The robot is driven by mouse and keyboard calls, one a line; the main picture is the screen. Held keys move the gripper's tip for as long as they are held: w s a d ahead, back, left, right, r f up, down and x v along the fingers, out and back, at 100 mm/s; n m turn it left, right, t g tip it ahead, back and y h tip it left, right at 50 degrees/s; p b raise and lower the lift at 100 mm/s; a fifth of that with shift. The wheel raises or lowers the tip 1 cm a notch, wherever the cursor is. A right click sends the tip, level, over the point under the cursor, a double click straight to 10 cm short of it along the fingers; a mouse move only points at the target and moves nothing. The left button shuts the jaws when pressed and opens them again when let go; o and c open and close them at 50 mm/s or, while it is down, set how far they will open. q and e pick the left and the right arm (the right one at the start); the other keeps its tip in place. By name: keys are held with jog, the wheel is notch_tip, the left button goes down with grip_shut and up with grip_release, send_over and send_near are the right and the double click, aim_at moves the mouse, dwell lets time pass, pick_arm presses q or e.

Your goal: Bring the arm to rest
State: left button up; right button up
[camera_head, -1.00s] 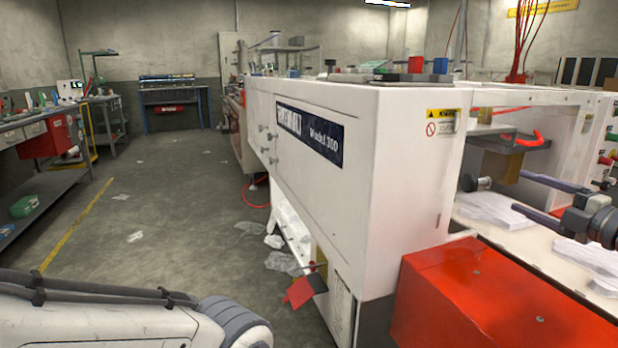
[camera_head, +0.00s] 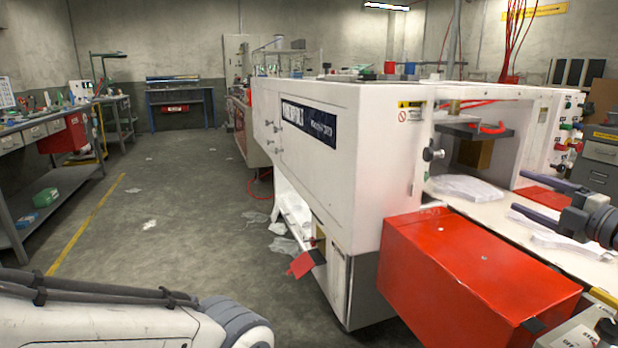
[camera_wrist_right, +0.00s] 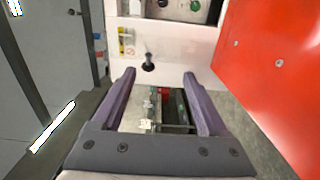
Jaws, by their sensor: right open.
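My right gripper (camera_head: 517,191) comes in from the right edge of the head view with its two dark fingers spread apart and nothing between them. It appears in front of the white machine's work table (camera_head: 465,207). In the right wrist view my right gripper (camera_wrist_right: 159,73) is also open and empty, with the machine's white panel and a black knob (camera_wrist_right: 149,63) beyond its fingertips. My left arm (camera_head: 110,322) lies across the lower left of the head view; its gripper is out of the picture.
The large white machine (camera_head: 338,190) fills the centre, with a red box (camera_head: 470,275) at its near end. Grey cabinets (camera_head: 601,160) stand at the far right. A workbench (camera_head: 45,185) lines the left. Floor (camera_head: 165,205) between bench and machine is mostly clear, with scraps of plastic.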

jog(key=w+a+f+m+h, duration=0.1)
jog(key=w+a+m+h, duration=0.3)
jog(key=w+a+m, duration=0.55)
jog(key=s+a+f+m+g, duration=0.1)
jog(key=s+a+f+g, duration=0.3)
jog(key=a, duration=0.6)
jog(key=s+a+f+m+g, duration=0.2)
jog(key=s+a+f, duration=0.2)
jog(key=a+f, duration=0.4)
jog(key=s+a+f+m+g, duration=0.1)
jog(key=s+a+f+g, duration=0.25)
jog(key=s, duration=0.65)
jog(key=s+a+f+g, duration=0.3)
jog(key=s+a+g, duration=0.1)
jog(key=s, duration=0.6)
jog(key=s+a+f+m+g, duration=0.1)
jog(key=s+a+f+g, duration=0.25)
jog(key=s, duration=0.65)
notch_tip(320, 180, up, 28)
jog(key=s+p, duration=0.1)
jog(key=p, duration=2.6)
jog(key=shift+s+a+h+p, duration=0.15)
jog(key=shift+a+h+p, duration=0.15)
jog(key=shift+a+p, duration=0.05)
